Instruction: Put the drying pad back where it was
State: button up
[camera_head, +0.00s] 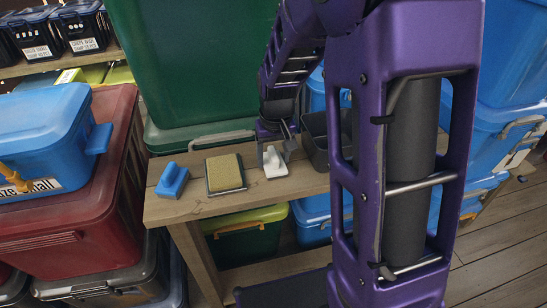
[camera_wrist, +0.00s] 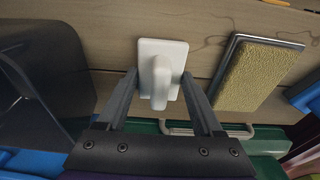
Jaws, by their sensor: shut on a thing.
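A white pad with an upright handle (camera_head: 275,170) is at the bench top, right of the yellow sponge; I take it for the drying pad. My gripper (camera_head: 274,156) reaches down over it. In the wrist view the white pad (camera_wrist: 174,52) sits between the two fingers of my gripper (camera_wrist: 160,85), which are shut on its handle. Whether its base touches the wood or hangs just above it, I cannot tell. A blue pad with a handle (camera_head: 172,181) lies at the bench's left end.
A yellow sponge in a dark, metal-rimmed tray (camera_head: 226,173) lies between the blue and white pads. A dark grey open container (camera_head: 316,142) stands just right of the white pad. A large green bin (camera_head: 190,60) rises behind the wooden bench (camera_head: 222,207). Bare wood lies along the front.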

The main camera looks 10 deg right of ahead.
aim_at(276, 157)
jog(key=shift+f, duration=0.1)
jog(key=o, duration=1.3)
jog(key=r, duration=0.3)
jog(key=s+r+p, duration=0.1)
jog(key=r, duration=0.3)
jog(key=r+p, duration=0.1)
jog(key=r, duration=0.3)
jog(key=shift+s+r, duration=0.25)
jog(key=shift+s, duration=0.1)
jog(key=shift+s+r, duration=0.1)
jog(key=shift+r, duration=0.25)
jog(key=shift+d, duration=0.1)
